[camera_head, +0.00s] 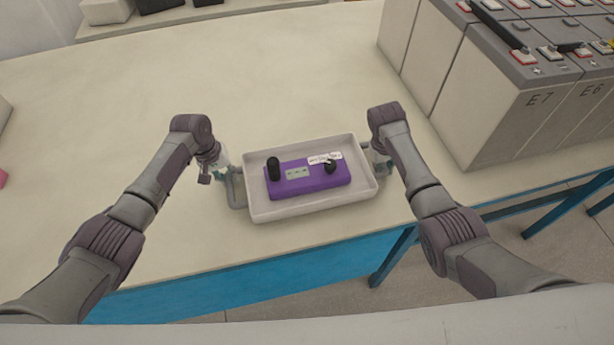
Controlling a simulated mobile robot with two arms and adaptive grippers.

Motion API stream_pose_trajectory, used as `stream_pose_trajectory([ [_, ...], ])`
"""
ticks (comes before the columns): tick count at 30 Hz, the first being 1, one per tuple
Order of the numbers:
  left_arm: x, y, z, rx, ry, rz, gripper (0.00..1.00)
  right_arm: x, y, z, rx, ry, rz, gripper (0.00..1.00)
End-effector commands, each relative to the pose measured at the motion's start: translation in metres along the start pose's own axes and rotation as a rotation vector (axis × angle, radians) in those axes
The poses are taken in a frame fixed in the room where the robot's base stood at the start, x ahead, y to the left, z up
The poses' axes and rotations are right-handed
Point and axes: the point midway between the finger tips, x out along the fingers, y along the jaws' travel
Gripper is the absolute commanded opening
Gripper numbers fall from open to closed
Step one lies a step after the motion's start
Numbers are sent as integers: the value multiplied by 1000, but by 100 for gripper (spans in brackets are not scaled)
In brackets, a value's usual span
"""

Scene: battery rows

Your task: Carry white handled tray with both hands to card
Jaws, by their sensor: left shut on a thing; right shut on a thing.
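The white handled tray (310,213) is near the front edge of the table, with a grey handle at each short side. In it lies a purple device (325,182) with a black knob, a small display, a second dark knob and a white label. My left gripper (229,176) is shut on the left handle. My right gripper (376,165) is shut on the right handle, partly hidden by its own wrist. I cannot tell whether the tray touches the table or hangs just above it. I cannot make out a separate card on the table.
The pale table (290,75) is clear behind and left of the tray. Large grey battery blocks (500,110) marked E7 and E6 stand at the right. A pink object (2,178) and a pale block sit at the left edge. A blue frame (250,275) runs under the front edge.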

Motion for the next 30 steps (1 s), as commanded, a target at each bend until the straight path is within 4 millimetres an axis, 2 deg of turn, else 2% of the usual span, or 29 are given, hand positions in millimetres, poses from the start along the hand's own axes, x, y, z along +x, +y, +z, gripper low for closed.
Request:
stream_pose_trajectory([
  [8,-7,2,-1,0,2,1,0,-7,1,-1,0,2,0,0],
  [21,-47,10,0,0,1,1,0,-47,9,-1,0,2,0,0],
  [30,-50,10,0,0,1,1,0,-50,10,0,0,2,0,0],
])
